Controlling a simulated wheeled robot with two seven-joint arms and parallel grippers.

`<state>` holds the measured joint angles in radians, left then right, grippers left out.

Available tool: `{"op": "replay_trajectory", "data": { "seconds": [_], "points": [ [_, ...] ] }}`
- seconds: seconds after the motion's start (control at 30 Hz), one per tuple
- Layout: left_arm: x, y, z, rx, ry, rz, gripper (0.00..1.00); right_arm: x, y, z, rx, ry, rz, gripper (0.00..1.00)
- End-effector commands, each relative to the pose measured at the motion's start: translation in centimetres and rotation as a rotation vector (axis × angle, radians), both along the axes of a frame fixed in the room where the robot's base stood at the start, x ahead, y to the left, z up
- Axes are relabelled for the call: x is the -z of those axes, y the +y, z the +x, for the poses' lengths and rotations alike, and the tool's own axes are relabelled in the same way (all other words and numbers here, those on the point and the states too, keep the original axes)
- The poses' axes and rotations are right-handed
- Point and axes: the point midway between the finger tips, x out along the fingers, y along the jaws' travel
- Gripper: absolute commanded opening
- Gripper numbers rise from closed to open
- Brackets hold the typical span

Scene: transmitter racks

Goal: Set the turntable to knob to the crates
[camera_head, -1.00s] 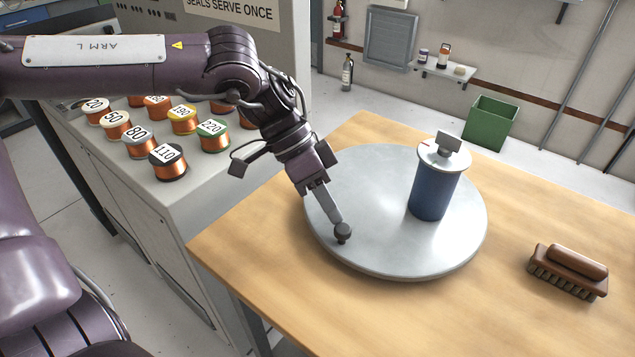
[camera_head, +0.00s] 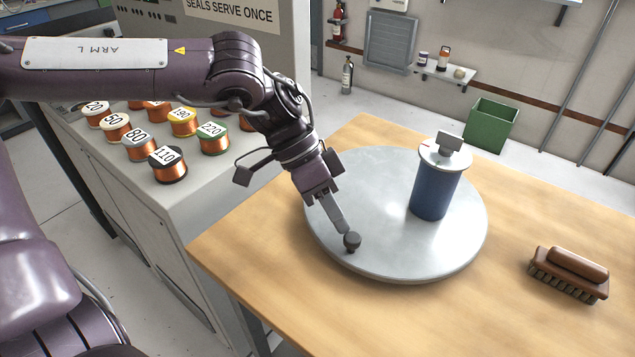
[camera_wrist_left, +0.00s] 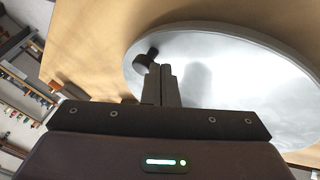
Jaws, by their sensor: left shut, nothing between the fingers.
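The turntable (camera_head: 385,262) is a round grey disc on the wooden table. A small dark knob (camera_head: 352,241) stands near its front-left rim. My left gripper (camera_head: 341,222) is shut and empty, pointing down, with its fingertips right at the knob. In the left wrist view the knob (camera_wrist_left: 140,62) shows just left of the closed fingertips (camera_wrist_left: 161,72); whether they touch is hard to tell. A blue cylinder (camera_head: 433,190) with a white top and grey tab stands upright on the disc, right of the gripper. My right gripper is not in view.
The wooden table (camera_head: 290,270) is bare in front of the disc. A brown brush (camera_head: 568,272) lies at the right. Several numbered copper coils (camera_head: 168,165) stand on the grey cabinet at left. A green bin (camera_head: 490,125) stands on the floor behind.

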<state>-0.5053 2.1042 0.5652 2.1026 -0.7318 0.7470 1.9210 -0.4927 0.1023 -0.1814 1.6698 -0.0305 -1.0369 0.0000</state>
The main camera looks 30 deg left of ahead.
Motion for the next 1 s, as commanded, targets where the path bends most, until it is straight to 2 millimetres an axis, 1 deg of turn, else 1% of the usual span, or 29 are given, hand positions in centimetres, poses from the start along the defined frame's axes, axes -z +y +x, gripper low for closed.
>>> {"op": "replay_trajectory", "data": {
  "seconds": [0.13,0.27,0.37,0.5,0.6,0.7,1.0],
  "points": [
    [-0.5,0.3,0.1,0.000,-0.002,0.001,0.00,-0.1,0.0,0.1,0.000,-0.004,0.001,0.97],
    [-2.1,1.3,0.2,-0.003,-0.004,-0.001,0.00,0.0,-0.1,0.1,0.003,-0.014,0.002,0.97],
    [-3.6,2.4,0.3,-0.002,-0.004,0.000,0.00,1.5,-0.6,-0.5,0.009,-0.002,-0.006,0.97],
    [-5.3,3.6,0.3,-0.002,-0.003,0.001,0.00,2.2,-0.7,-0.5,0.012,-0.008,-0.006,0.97],
    [-6.1,4.2,0.3,-0.001,-0.002,0.001,0.00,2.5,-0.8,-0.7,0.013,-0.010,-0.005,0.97],
    [-6.4,4.4,0.3,-0.001,0.000,-0.001,0.00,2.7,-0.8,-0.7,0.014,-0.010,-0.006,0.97],
    [-6.4,4.4,0.3,0.000,0.001,-0.001,0.00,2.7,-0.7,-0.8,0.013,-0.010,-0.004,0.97]
  ]
}}
